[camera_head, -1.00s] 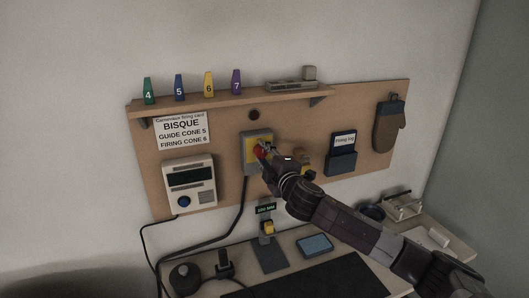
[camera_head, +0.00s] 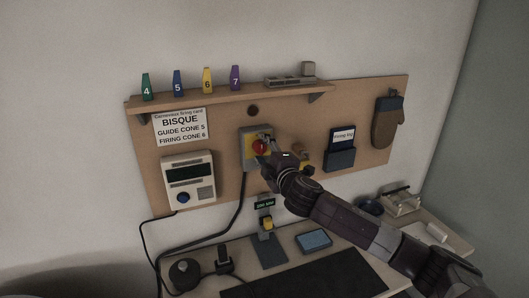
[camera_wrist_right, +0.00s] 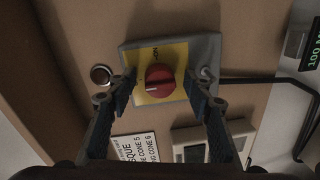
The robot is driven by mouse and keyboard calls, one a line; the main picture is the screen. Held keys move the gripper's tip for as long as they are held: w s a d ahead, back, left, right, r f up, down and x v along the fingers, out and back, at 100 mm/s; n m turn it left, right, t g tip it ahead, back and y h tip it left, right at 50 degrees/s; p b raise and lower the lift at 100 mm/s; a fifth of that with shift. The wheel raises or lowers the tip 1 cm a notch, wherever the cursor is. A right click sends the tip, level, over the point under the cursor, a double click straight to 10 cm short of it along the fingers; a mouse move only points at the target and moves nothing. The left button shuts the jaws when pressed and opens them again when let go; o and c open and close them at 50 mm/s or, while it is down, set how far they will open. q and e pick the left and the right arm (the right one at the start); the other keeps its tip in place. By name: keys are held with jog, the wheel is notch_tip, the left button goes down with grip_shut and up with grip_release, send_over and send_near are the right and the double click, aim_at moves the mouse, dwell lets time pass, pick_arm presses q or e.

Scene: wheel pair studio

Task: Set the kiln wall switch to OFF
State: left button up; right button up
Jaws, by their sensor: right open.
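The kiln wall switch (camera_head: 247,152) is a grey box with a yellow plate and a round red knob (camera_head: 259,146), mounted on the wooden wall board. In the right wrist view the red knob (camera_wrist_right: 160,79) shows whole, with a white mark on its left part. An ON label (camera_wrist_right: 155,53) is readable at the top of the plate in that view; an OFF label cannot be made out. My right gripper (camera_head: 268,154) is open in front of the switch. In the wrist view its fingers (camera_wrist_right: 160,84) stand either side of the knob, apart from it. My left gripper is not in view.
A control box (camera_head: 188,178) hangs left of the switch and a firing log holder (camera_head: 340,158) right of it. A shelf (camera_head: 230,94) with numbered cones runs above. A cable (camera_head: 242,198) hangs from the switch. A mitt (camera_head: 388,122) hangs at right.

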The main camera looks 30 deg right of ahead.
jog(key=f+v, duration=0.1)
jog(key=v, duration=1.1)
jog(key=shift+r, duration=0.4)
